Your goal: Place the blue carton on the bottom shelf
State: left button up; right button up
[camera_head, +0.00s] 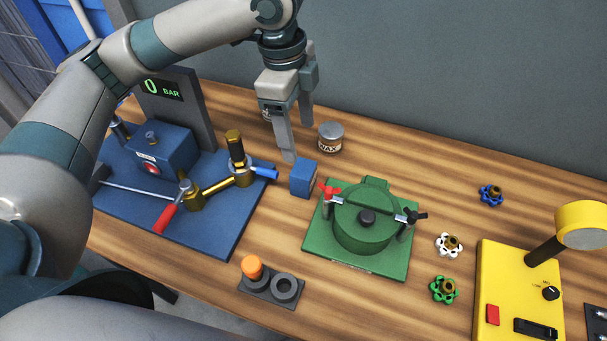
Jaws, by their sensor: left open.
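A small blue box (303,178), which may be the blue carton, stands on the wooden table between the blue plate and the green pot. My left gripper (298,142) is open and points down, just behind and above the blue box. Nothing is between its fingers, and it appears apart from the box. I see no shelf that I can name as the bottom shelf. My right gripper is not in view.
A wax tin (330,137) stands close to my left gripper. A blue plate (215,238) with a gauge and valve is at left. A green pot (366,218), valve wheels (449,244) and a yellow device (515,285) are to the right. A grey wall is behind.

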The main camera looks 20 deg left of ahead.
pick_arm(q)
send_over(303, 168)
jog(key=shift+s+a+f+p, duration=0.1)
jog(key=shift+f+p, duration=0.05)
jog(key=shift+f, duration=1)
jog(key=shift+s+a+f+p, duration=0.1)
jog(key=shift+f+p, duration=0.05)
jog(key=shift+f, duration=0.95)
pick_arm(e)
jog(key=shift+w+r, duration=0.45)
pick_arm(q)
jog(key=shift+f+p, duration=0.35)
jog(key=shift+f, duration=0.25)
notch_tip(303, 168, down, 3)
jog(key=shift+w+d+f+p, duration=0.1)
jog(key=shift+p, duration=0.4)
jog(key=shift+f, duration=0.4)
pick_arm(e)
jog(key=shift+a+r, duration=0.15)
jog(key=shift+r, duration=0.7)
pick_arm(q)
jog(key=c, duration=1.6)
